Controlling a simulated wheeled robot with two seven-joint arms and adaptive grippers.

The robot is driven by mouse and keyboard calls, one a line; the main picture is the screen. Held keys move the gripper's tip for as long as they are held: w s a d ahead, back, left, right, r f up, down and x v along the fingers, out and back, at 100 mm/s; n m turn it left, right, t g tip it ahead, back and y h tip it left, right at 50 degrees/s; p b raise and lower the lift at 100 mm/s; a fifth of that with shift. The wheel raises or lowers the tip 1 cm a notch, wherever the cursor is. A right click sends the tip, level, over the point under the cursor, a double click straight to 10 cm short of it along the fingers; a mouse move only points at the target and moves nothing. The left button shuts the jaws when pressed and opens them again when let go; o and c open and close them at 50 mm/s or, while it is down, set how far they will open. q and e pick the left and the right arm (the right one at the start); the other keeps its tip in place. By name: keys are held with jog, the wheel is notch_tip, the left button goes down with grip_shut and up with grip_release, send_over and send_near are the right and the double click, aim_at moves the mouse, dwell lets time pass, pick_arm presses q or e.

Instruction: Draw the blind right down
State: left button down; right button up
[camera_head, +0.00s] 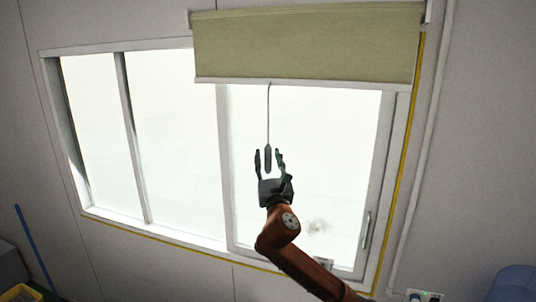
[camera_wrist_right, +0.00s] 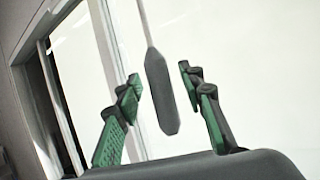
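The blind (camera_head: 305,42) is a beige roller blind covering only the top of the right part of the window, with a pale bottom bar (camera_head: 300,84). A thin cord (camera_head: 269,115) hangs from the bar and ends in a dark grey pull (camera_head: 268,158). My right gripper (camera_head: 268,154) is open, with its fingers on either side of the pull. In the right wrist view the pull (camera_wrist_right: 160,92) hangs between the green-padded fingertips (camera_wrist_right: 158,82), with a visible gap on each side. My left gripper is not in view.
The bright window (camera_head: 170,130) has white frames and a handle (camera_head: 367,230) at its lower right. A pale pipe (camera_head: 425,150) runs down the wall at right. A blue object (camera_head: 515,285) stands at bottom right, and a blue pole (camera_head: 36,250) at lower left.

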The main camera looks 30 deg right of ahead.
jog(key=shift+w+r, duration=0.1)
jog(key=shift+w, duration=0.15)
jog(key=shift+d, duration=0.1)
grip_shut()
dwell(0.5)
